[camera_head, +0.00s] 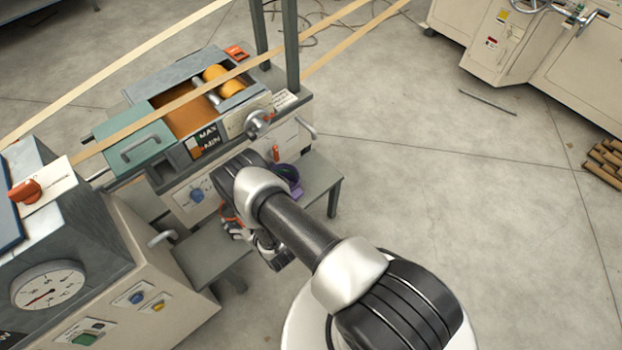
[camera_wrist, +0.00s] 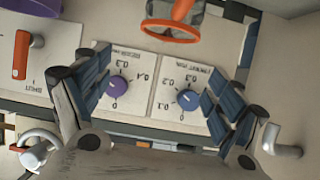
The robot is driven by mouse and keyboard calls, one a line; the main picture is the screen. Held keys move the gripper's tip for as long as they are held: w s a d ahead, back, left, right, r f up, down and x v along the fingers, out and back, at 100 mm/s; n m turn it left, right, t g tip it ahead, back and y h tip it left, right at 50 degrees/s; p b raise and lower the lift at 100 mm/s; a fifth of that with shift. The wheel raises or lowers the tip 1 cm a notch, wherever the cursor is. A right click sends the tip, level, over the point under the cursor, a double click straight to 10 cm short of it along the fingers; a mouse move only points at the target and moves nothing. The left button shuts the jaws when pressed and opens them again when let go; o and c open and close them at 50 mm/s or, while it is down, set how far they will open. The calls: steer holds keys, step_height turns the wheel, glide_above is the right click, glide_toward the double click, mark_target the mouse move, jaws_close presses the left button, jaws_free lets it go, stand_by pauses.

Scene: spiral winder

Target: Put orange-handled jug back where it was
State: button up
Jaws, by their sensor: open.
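The orange-handled jug (camera_wrist: 184,14) shows in part at the top edge of the wrist view, with an orange ring and a grey, see-through-looking body; the rest is cut off. In the head view a bit of orange (camera_head: 230,219) shows beside my wrist, mostly hidden by the arm. My gripper (camera_wrist: 157,90) is open and empty in the wrist view, its two fingers apart in front of a panel with two dials. The jug is beyond the fingertips, not between them.
The panel has purple (camera_wrist: 117,87) and blue (camera_wrist: 187,99) knobs, upside down in the wrist view. A purple object (camera_head: 287,178) rests on the grey shelf (camera_head: 318,177). A red-orange lever (camera_wrist: 21,54) and a pipe fitting (camera_wrist: 281,148) flank the gripper.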

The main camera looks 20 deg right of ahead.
steer(key=w+d+r+g+h, duration=0.1)
steer(key=w+r, duration=0.4)
steer(key=r, duration=0.4)
steer(key=w+r, duration=0.6)
steer(key=r, duration=0.3)
steer(key=s+d+r+m+g+h, duration=0.1)
steer(key=d+r, duration=0.1)
steer(key=r, duration=0.7)
steer(key=s+d+r+g, duration=0.1)
steer(key=d+r, duration=0.1)
steer(key=r, duration=0.6)
steer(key=s+d+r+m+g+h, duration=0.1)
steer(key=s+d+r, duration=0.2)
steer(key=s+r, duration=0.5)
steer(key=s+d+r+g, duration=0.1)
steer(key=s+d+r, duration=0.2)
steer(key=s+r, duration=0.55)
steer(key=s+d+r+g, duration=0.1)
steer(key=s, duration=0.9)
steer(key=s+d+r+m+g, duration=0.1)
steer(key=s+d, duration=0.1)
steer(key=s, duration=0.8)
steer(key=shift+s+d+r+g, duration=0.2)
steer(key=shift+s+g, duration=0.1)
steer(key=shift+g, duration=0.1)
